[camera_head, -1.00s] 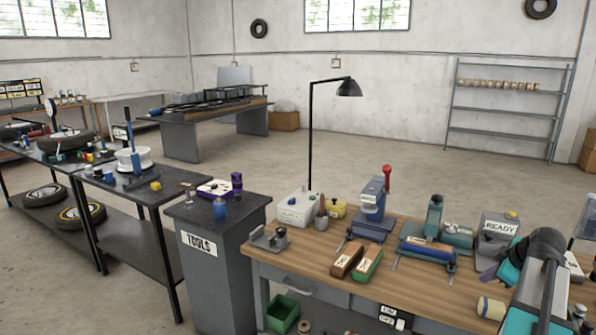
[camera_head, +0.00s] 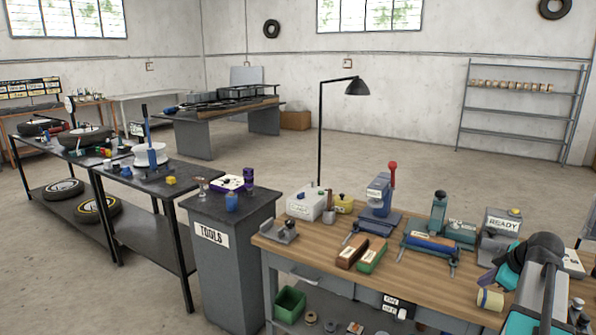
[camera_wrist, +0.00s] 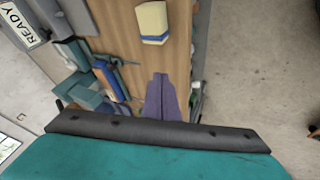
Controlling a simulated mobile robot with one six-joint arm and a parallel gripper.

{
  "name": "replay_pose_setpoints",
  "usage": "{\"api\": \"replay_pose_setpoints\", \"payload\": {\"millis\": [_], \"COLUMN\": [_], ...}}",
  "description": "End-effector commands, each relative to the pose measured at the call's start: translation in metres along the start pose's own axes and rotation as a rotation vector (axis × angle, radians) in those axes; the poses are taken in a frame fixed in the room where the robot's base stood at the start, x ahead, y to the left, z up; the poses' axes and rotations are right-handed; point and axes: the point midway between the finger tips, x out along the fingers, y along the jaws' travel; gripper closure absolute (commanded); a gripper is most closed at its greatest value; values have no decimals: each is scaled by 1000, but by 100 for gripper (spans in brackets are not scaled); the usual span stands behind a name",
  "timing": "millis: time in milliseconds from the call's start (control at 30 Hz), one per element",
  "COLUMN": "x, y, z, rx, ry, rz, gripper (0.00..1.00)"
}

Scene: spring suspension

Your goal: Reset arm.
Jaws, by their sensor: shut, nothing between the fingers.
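My arm shows at the right of the head view, teal and dark grey, over the right end of the wooden workbench (camera_head: 330,240). My gripper (camera_head: 484,283) has purple fingers and is partly hidden by the arm there. In the wrist view my gripper (camera_wrist: 160,80) points out over the bench top, with its fingers together and nothing between them. A cream roll with a blue band (camera_wrist: 153,22) lies beyond the fingertips on the bench; it also shows in the head view (camera_head: 490,298), close to the gripper.
The bench holds a grey READY box (camera_head: 502,222), a blue press with a red knob (camera_head: 379,195), a blue clamp fixture (camera_head: 430,243), and brown and green blocks (camera_head: 371,256). A TOOLS cabinet (camera_head: 212,235) stands left. Open floor lies behind the bench.

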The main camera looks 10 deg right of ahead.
Motion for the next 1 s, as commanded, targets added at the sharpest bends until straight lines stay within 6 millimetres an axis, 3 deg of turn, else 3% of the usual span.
{"api": "replay_pose_setpoints", "payload": {"millis": [200, 367, 700, 1000], "x": [34, 72, 165, 224], "y": [-24, -58, -173, -286], "z": [-24, -47, -92, -108], "rx": [-30, -60, -147, -203], "ry": [15, 28, 30, -9], "rz": [-57, -126, -319, -478], "gripper": [100, 100, 100, 100]}}
